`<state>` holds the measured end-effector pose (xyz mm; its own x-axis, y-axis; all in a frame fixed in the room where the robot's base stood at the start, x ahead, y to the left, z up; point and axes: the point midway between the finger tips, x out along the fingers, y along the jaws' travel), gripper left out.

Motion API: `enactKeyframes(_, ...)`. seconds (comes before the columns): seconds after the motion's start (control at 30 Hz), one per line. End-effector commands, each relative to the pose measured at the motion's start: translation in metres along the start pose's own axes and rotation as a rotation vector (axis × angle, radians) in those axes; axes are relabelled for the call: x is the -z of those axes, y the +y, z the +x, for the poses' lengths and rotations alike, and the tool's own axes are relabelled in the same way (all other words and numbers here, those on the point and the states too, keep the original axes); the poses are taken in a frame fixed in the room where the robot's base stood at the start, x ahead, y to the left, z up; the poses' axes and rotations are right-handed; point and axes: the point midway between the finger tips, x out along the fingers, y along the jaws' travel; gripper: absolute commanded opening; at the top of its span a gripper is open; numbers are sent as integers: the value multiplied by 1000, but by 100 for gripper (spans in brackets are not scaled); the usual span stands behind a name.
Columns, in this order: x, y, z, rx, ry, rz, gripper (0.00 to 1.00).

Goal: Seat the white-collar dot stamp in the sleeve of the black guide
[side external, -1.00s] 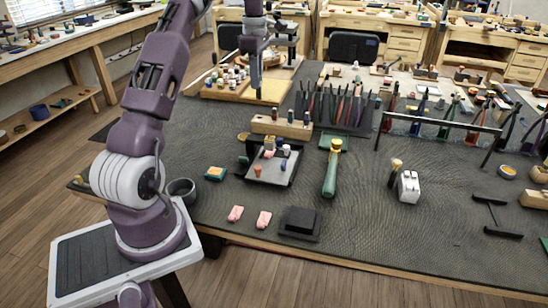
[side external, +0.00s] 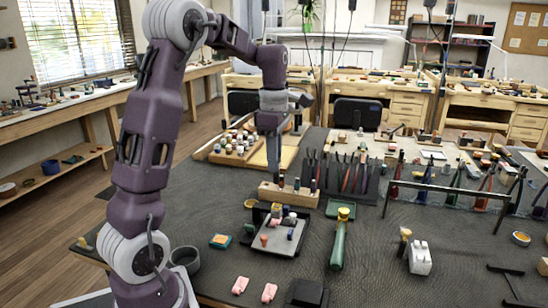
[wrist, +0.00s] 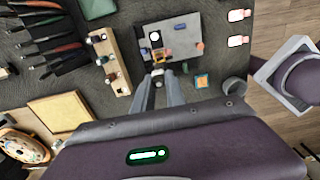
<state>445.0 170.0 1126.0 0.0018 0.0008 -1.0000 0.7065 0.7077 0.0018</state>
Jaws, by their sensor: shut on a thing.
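My gripper (wrist: 158,82) is shut on a small stamp (wrist: 158,71) with a pale band, partly hidden between the fingertips. In the side view my gripper (side external: 275,172) hangs above the bench by the wooden stamp block, and the held stamp is hard to make out there. A grey plate (side external: 277,246) lies in front of it and shows in the wrist view (wrist: 183,30) beyond the fingertips. The black guide (side external: 260,216) appears as a dark shape at the plate's back left. Its sleeve is too small to tell.
An orange stamp (side external: 264,240) and a blue one (side external: 290,234) stand on the plate.

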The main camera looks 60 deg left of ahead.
Motion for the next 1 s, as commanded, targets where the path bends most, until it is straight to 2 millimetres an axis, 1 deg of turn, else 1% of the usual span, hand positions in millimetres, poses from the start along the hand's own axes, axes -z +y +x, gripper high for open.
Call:
enactKeyframes(0.13,0,0,8,3,0,1,0)
enactKeyframes(0.4,0,0,40,4,0,0,0)
enactKeyframes(0.6,0,0,55,2,0,1,0)
enactKeyframes(0.73,0,0,58,0,0,1,0)
enactKeyframes(1.0,0,0,58,0,0,1,0)
